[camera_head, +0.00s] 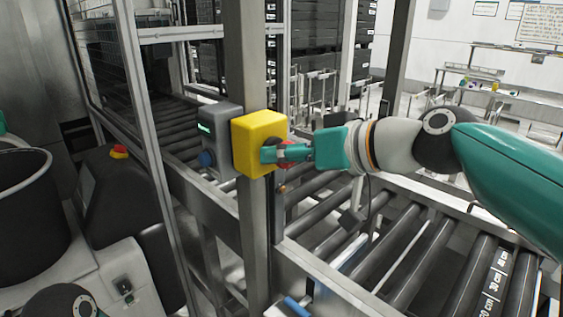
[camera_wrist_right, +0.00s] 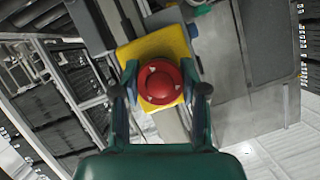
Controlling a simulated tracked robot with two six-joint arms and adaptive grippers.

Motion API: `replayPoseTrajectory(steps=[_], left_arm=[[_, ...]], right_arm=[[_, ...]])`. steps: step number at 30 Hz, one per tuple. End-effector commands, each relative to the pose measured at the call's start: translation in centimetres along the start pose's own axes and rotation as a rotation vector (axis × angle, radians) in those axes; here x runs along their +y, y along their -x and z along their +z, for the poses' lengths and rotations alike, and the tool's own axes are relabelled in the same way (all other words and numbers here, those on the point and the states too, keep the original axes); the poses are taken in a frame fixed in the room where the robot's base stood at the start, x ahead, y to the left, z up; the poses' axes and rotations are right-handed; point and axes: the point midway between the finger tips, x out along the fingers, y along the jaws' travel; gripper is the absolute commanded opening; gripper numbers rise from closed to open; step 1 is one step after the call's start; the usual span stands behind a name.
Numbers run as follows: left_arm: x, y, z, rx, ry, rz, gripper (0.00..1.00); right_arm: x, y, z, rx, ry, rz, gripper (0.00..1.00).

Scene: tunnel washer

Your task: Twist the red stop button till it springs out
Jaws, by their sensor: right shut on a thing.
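The red stop button (camera_wrist_right: 160,82) is a round red knob with pale arrow marks on its face. It sits on a yellow box (camera_head: 258,138) fixed to a grey upright post. My right gripper (camera_head: 272,154) reaches the box from the right and is shut on the button, largely hiding it in the head view. In the right wrist view, the two fingers (camera_wrist_right: 160,72) lie on opposite sides of the knob. Whether the button is pressed in or out cannot be told. My left gripper is not in view.
A roller conveyor (camera_head: 400,250) runs below my right arm. Black stacked crates (camera_head: 315,40) stand behind.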

Motion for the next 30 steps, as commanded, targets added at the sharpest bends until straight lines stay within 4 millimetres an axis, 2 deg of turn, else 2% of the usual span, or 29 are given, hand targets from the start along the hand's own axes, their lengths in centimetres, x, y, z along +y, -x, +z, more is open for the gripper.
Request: replayPoseTrajectory(steps=[18,19,21,24,30], left_arm=[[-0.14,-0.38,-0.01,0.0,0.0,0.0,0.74],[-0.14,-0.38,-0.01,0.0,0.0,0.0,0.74],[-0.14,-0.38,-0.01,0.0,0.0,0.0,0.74],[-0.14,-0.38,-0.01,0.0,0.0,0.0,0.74],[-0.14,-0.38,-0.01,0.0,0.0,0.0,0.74]], right_arm=[[0.17,0.04,-0.05,0.002,-0.061,-0.022,0.08],[0.17,0.04,-0.05,0.002,-0.061,-0.021,0.45],[0.16,0.04,-0.05,0.002,-0.061,-0.022,0.56],[0.14,0.04,-0.04,0.002,-0.061,-0.022,0.7],[0.09,0.02,-0.03,0.001,-0.06,-0.023,0.7]])
